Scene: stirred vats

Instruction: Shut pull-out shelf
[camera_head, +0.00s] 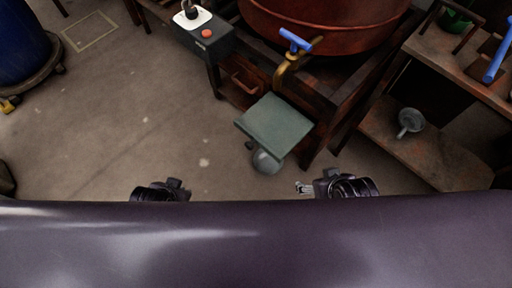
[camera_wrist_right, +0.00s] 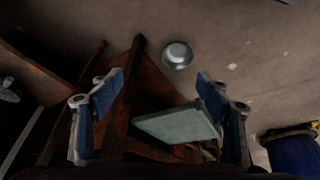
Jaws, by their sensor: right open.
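The pull-out shelf (camera_head: 273,125), a flat grey-green plate, sticks out from the dark stand (camera_head: 330,105) under the red vat (camera_head: 325,22). In the right wrist view the shelf (camera_wrist_right: 176,124) lies between and beyond my fingers. My right gripper (camera_head: 304,187) is in front of the shelf, to its lower right in the head view, apart from it. In the wrist view its blue-padded fingers (camera_wrist_right: 158,90) are wide apart and empty. My left gripper (camera_head: 176,184) is at the lower left, well away from the shelf; its fingers are not clear.
A round metal vessel (camera_head: 265,161) is on the floor, partly hidden below the shelf. A brass tap with a blue handle (camera_head: 296,41) hangs above the shelf. A control box (camera_head: 207,38) stands left of the vat. A rusty bench (camera_head: 425,140) is right. Floor at left is clear.

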